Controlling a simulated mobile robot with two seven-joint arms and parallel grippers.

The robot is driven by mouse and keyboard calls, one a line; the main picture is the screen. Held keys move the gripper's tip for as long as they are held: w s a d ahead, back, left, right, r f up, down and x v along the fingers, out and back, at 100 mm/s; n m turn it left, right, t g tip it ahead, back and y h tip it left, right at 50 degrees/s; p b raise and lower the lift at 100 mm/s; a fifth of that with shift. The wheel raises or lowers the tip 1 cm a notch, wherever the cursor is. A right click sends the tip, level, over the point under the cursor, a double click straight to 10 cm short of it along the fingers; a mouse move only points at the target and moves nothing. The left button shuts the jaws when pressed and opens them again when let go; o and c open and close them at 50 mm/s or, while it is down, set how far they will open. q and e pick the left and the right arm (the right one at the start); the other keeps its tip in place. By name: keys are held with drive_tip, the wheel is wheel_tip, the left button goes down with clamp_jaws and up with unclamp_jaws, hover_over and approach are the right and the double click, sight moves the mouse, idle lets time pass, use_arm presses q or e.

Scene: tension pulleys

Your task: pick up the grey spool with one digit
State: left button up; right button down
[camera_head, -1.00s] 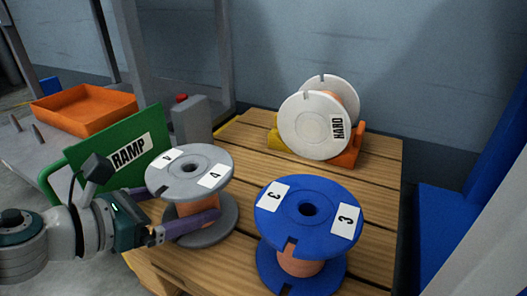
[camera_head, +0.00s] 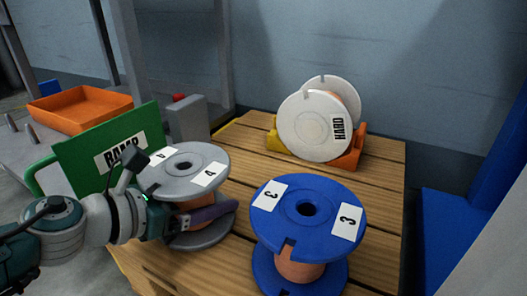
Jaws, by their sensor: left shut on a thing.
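The grey spool (camera_head: 207,158) has a white label with the digit 4 on its top flange and a second label partly hidden at its left. It carries orange winding around its core. It stands near the left edge of the wooden table and looks slightly tilted. My left gripper (camera_head: 195,214) comes in from the left between the two flanges and is shut on the spool's core. One purple finger shows in front of the winding; the other finger is hidden. My right gripper is not in view.
A blue spool (camera_head: 326,200) labelled 3 stands close on the right. A white spool (camera_head: 305,122) marked HARD rests in an orange and yellow cradle (camera_head: 348,155) behind. A green RAMP sign (camera_head: 85,150) and an orange tray (camera_head: 80,107) are at left.

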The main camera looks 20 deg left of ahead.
use_arm(q)
clamp_jaws()
drive_tip(key=shift+r, duration=0.1)
idle(0.3)
